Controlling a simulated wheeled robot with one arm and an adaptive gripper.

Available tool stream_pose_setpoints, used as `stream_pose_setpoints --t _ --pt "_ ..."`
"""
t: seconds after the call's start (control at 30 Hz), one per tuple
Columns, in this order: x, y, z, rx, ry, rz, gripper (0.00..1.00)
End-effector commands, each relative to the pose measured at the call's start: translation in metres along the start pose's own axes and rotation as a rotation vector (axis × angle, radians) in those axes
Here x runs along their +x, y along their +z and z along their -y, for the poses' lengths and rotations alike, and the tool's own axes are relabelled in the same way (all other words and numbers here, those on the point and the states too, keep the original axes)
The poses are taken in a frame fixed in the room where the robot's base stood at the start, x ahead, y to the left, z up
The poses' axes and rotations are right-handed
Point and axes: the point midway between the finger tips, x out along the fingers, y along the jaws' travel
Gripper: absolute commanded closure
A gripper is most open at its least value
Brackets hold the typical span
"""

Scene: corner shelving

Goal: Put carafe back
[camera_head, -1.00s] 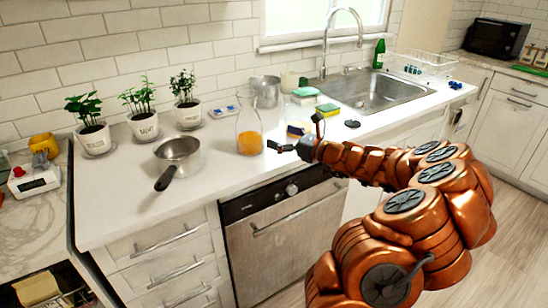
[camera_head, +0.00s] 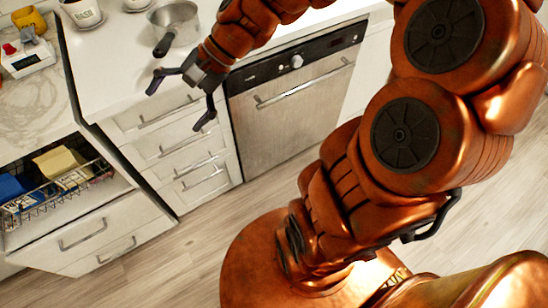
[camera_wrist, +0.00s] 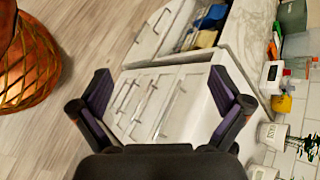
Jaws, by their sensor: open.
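The carafe is in neither view now. My gripper (camera_head: 178,108) is open and empty, in front of the white drawer fronts (camera_head: 165,145) left of the dishwasher, at about the counter edge in the picture. In the wrist view my gripper (camera_wrist: 165,80) shows its two dark fingers spread wide with nothing between them. Beyond them are the drawers (camera_wrist: 150,105) and the floor.
A metal saucepan (camera_head: 178,24) stands on the white counter (camera_head: 98,70) above the gripper. An open drawer with a wire basket (camera_head: 95,170) holding yellow and blue items juts out at left. The dishwasher (camera_head: 295,110) is shut. Open floor (camera_head: 215,225) lies below.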

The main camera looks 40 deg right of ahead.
Motion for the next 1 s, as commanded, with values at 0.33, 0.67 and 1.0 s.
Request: stream_pose_setpoints --t 0.33,0.67,1.0 --pt "-0.002 0.063 -0.135 -0.507 0.588 -0.049 0.00" --pt "-0.048 0.067 -0.205 -0.716 0.903 -0.073 0.00" --pt "-0.052 0.066 -0.209 -0.729 0.924 -0.074 0.00"
